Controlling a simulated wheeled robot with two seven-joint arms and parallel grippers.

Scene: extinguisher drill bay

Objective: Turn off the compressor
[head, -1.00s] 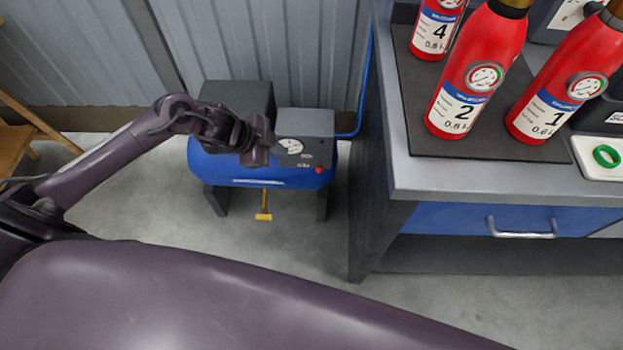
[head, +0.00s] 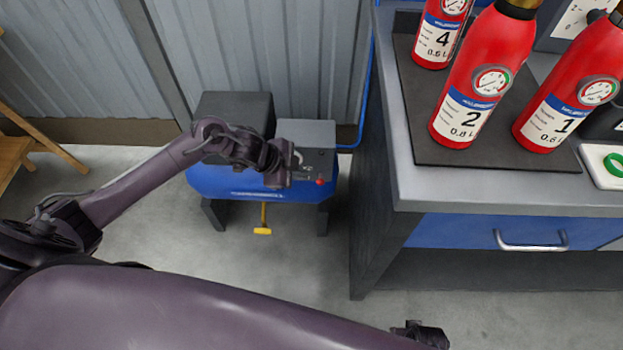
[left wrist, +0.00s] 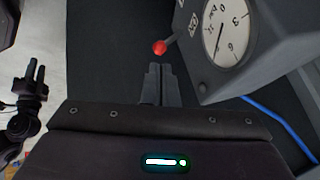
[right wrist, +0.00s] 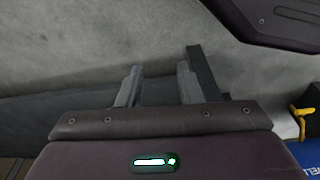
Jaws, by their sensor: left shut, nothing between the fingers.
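The compressor has a blue tank (head: 215,181) and a grey control box (head: 318,133), standing on the floor by the wall. A red-tipped switch lever (head: 320,182) is on the box front. In the left wrist view the red ball (left wrist: 160,47) sticks out beside the box, near an ON label and a gauge (left wrist: 228,35). My left gripper (head: 287,178) is shut and empty; its fingertips (left wrist: 160,72) are just short of the red ball, with a small gap showing. My right gripper (right wrist: 158,78) is open and empty, away from the switch.
A bench (head: 400,185) with a blue drawer stands right of the compressor. Red extinguishers (head: 465,110) stand on its dark mat. A blue hose (head: 365,90) runs up beside the bench. A yellow handle (head: 263,230) hangs under the tank. A wooden stool (head: 20,150) is at far left.

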